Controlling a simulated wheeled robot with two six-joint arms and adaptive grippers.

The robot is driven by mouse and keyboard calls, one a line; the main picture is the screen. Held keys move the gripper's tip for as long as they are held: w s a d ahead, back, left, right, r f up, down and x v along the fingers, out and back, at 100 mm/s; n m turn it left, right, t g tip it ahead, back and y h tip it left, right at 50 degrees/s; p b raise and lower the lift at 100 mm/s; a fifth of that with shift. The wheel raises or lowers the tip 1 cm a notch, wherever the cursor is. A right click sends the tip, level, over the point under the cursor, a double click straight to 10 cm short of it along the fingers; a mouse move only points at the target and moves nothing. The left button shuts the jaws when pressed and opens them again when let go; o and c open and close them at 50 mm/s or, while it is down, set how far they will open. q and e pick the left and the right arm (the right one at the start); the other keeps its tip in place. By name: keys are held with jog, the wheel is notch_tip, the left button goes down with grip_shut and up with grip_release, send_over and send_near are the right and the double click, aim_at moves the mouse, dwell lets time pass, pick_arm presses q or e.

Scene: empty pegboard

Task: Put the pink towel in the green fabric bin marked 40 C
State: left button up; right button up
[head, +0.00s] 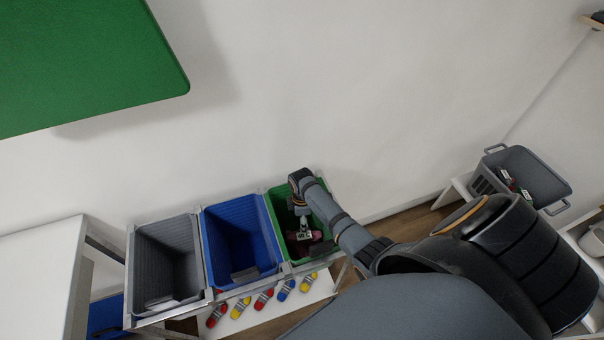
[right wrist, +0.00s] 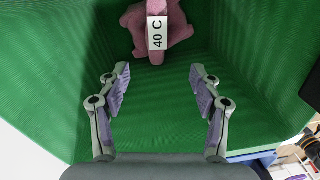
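The green bin (head: 275,207) is the rightmost of three bins on a rack, and its inside fills much of the right wrist view (right wrist: 60,100). The pink towel (right wrist: 178,47) is within the green bin, beyond my right fingertips and apart from them. A white tag reading 40 C is on the towel. In the head view a little of the towel (head: 317,237) shows beside my gripper. My right gripper (right wrist: 159,75) is open and empty, reaching down into the green bin. Whether the towel rests on the bin's floor is hard to tell. My left gripper is not in view.
A blue bin (head: 209,225) and a grey bin (head: 140,250) stand left of the green one. Several coloured rolled items (head: 263,300) lie on a shelf below. A grey basket (head: 545,178) with items stands at right. A green board (head: 90,60) hangs upper left.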

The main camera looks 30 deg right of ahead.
notch_tip(320, 180, up, 12)
jog(key=shift+w, duration=0.2)
dwell(0.4)
jog(key=shift+s+d+f, duration=0.1)
dwell(0.6)
